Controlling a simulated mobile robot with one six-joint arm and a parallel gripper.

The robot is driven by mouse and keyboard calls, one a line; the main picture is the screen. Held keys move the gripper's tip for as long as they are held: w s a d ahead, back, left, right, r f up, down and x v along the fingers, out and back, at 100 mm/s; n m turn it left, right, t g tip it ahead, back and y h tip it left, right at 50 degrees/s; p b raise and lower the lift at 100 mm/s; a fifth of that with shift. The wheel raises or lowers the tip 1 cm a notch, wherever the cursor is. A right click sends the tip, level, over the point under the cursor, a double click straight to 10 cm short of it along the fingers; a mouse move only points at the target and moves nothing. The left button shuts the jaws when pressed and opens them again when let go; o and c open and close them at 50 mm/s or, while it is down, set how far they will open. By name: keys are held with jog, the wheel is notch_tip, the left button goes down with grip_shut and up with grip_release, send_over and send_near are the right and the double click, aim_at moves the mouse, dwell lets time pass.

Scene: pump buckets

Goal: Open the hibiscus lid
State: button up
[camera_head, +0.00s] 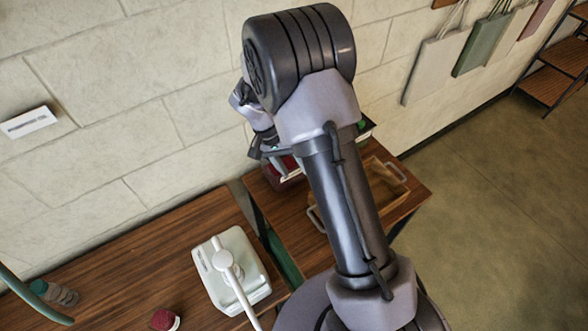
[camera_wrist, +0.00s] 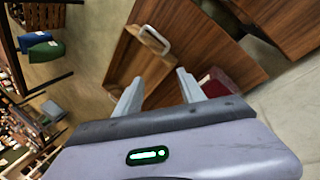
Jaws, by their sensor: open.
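A dark red container (camera_head: 291,171), possibly the hibiscus one, stands on the wooden table by the wall in the head view, mostly hidden by my arm. A dark red piece also shows just right of the right finger in the wrist view (camera_wrist: 218,82). I cannot make out its label or whether its lid is shut. My gripper (camera_wrist: 158,88) is open, with nothing between its two grey fingers. In the head view my gripper (camera_head: 277,158) is at the red container, partly hidden; I cannot tell whether they touch.
A wooden tray with pale handles (camera_head: 387,185) lies right of the red container; its handle (camera_wrist: 154,40) is ahead of the fingers. A white pump bucket (camera_head: 250,292) stands on the nearer table (camera_head: 140,265). A small red-topped jar (camera_head: 165,320) is at the front. The wall is close behind.

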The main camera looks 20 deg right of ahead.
jog(key=shift+s+a, duration=0.1)
jog(key=shift+s, duration=0.45)
